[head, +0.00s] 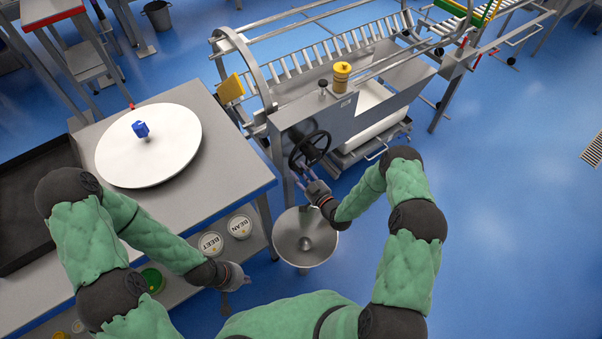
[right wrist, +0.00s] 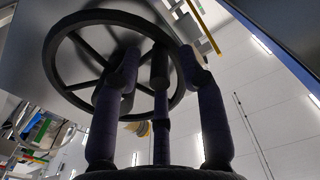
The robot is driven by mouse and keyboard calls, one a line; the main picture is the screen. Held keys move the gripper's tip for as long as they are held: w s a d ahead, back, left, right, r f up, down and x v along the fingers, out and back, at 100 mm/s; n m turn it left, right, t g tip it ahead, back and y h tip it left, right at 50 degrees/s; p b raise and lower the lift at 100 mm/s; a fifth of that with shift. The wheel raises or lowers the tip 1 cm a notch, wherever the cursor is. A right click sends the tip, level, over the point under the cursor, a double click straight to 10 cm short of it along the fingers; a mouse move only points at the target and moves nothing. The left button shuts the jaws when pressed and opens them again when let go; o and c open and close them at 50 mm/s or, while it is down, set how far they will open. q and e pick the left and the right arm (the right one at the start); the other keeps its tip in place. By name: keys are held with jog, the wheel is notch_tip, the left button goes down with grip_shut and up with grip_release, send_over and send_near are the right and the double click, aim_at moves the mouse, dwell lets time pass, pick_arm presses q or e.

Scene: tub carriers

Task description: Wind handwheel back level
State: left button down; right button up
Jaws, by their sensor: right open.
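The dark spoked handwheel (head: 310,148) is mounted on the near face of the steel machine (head: 345,105). It fills the upper left of the right wrist view (right wrist: 62,50). My right gripper (head: 305,182) is just below the wheel in the head view, fingers pointing up at its lower rim. In the right wrist view its fingers (right wrist: 160,75) are spread, overlapping the rim and spokes; the gripper is open, and I cannot tell whether it touches the wheel. My left gripper (head: 236,276) hangs low beside the table, away from the wheel; its finger opening is unclear.
A steel bowl (head: 290,250) stands below my right gripper. At left, a steel table (head: 215,175) carries a white disc (head: 170,165) with a blue object (head: 141,129) and a dark tray (head: 30,235). Labelled tubs (head: 210,244) sit below. Blue floor is clear at right.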

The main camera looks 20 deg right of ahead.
grip_shut()
jog(key=shift+r, duration=0.15)
